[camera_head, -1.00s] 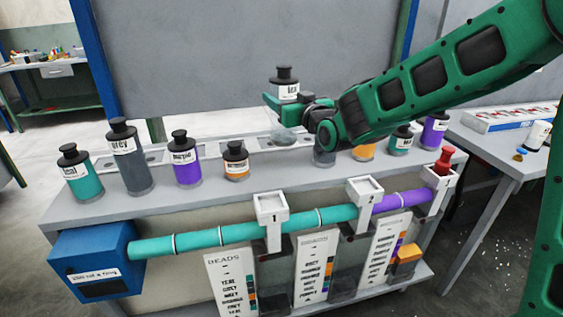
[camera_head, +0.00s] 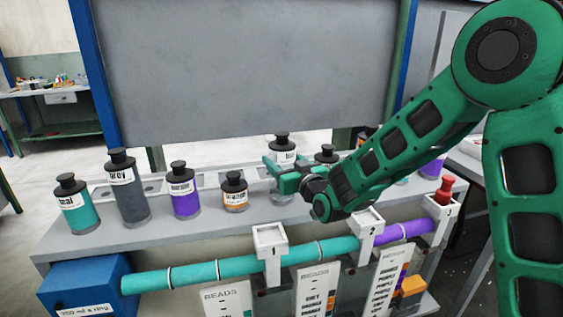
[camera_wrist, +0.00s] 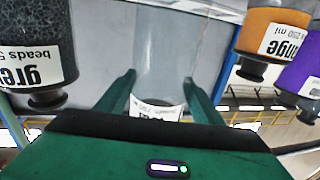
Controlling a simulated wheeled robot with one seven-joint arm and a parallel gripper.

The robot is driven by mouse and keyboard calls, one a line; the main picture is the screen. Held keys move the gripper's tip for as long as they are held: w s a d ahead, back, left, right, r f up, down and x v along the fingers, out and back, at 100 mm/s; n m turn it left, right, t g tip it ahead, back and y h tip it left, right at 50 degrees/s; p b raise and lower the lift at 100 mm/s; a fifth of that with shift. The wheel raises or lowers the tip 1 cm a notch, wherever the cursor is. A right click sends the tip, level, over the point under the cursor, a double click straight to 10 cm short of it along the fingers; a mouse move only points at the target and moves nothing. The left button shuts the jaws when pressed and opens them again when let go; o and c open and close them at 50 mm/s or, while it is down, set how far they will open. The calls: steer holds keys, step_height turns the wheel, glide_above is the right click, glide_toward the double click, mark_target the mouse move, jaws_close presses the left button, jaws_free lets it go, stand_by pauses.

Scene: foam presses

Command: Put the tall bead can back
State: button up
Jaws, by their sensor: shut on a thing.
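The held can has a black cap (camera_head: 282,139), a white label and a clear, empty-looking body; its label is too small to read surely. My gripper (camera_head: 285,172) is shut around its middle, and the can is upright. Its base is low at the shelf (camera_head: 120,238) in the row of cans, but I cannot tell whether it touches. In the wrist view the clear can (camera_wrist: 165,50) stands between both fingers (camera_wrist: 162,95), its label partly hidden by my gripper.
Left of it stand an orange can (camera_head: 234,194), a purple can (camera_head: 184,200), a grey can (camera_head: 130,200) and a teal can (camera_head: 75,212). A black-capped can (camera_head: 327,154) is close on the right, partly behind my arm. A teal tube (camera_head: 200,273) runs along the front.

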steer(key=shift+r, duration=0.1)
steer(key=o, duration=1.9)
steer(key=v, duration=1.2)
steer(key=shift+d, duration=0.1)
